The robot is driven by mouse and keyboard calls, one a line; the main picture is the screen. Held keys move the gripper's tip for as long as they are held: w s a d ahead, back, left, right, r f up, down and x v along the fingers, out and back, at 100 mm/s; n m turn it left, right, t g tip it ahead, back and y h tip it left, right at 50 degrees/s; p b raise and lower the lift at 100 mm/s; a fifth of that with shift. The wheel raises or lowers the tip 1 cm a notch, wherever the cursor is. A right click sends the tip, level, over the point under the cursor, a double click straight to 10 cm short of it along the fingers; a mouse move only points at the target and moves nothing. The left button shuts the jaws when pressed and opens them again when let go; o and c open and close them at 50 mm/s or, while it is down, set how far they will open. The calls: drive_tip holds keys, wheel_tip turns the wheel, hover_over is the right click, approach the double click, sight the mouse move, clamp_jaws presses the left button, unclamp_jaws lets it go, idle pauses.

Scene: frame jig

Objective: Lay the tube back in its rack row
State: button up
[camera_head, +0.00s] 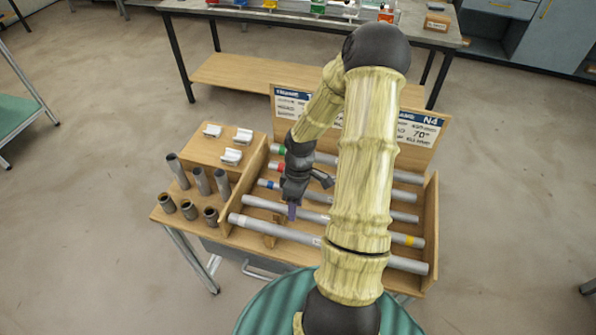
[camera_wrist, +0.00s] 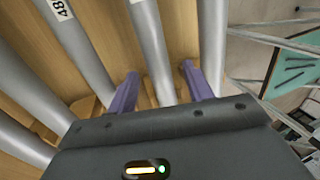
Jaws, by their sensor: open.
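Several grey tubes lie side by side in a wooden rack (camera_head: 435,215). Some have coloured bands: green, red and blue at the left ends. One has a yellow band (camera_head: 407,240) at its right. The front tube (camera_head: 270,230) is pale grey. My gripper (camera_head: 292,212) is low over the front tubes, fingers pointing down. In the wrist view my gripper (camera_wrist: 156,78) is open, its purple fingers on either side of a grey tube (camera_wrist: 150,45); contact cannot be told. Another tube (camera_wrist: 212,40) runs past the right finger. Which tube the task means cannot be told. My arm hides the rack's middle.
Left of the rack, short upright tubes (camera_head: 201,181) and dark-topped sockets (camera_head: 188,210) stand on the bench, with white clips (camera_head: 231,156) behind. A sign board (camera_head: 418,128) rises at the back. A second table (camera_head: 250,15) stands beyond. The floor around is clear.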

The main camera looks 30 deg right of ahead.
drive_tip(key=v, duration=1.4)
drive_tip(key=shift+r, duration=0.3)
drive_tip(key=shift+w+a, duration=0.1)
drive_tip(key=s+a+r+m+t+h, duration=0.1)
drive_tip(key=s+a+m+t, duration=0.1)
drive_tip(key=a, duration=0.5)
drive_tip(key=s+a+r+m+t+h, duration=0.1)
drive_tip(key=s+a+r+m+t, duration=0.1)
drive_tip(key=s+a+m, duration=0.2)
drive_tip(key=shift+s+a+r+m+t, duration=0.35)
drive_tip(key=shift+a+m, duration=0.65)
drive_tip(key=shift+a, duration=1.15)
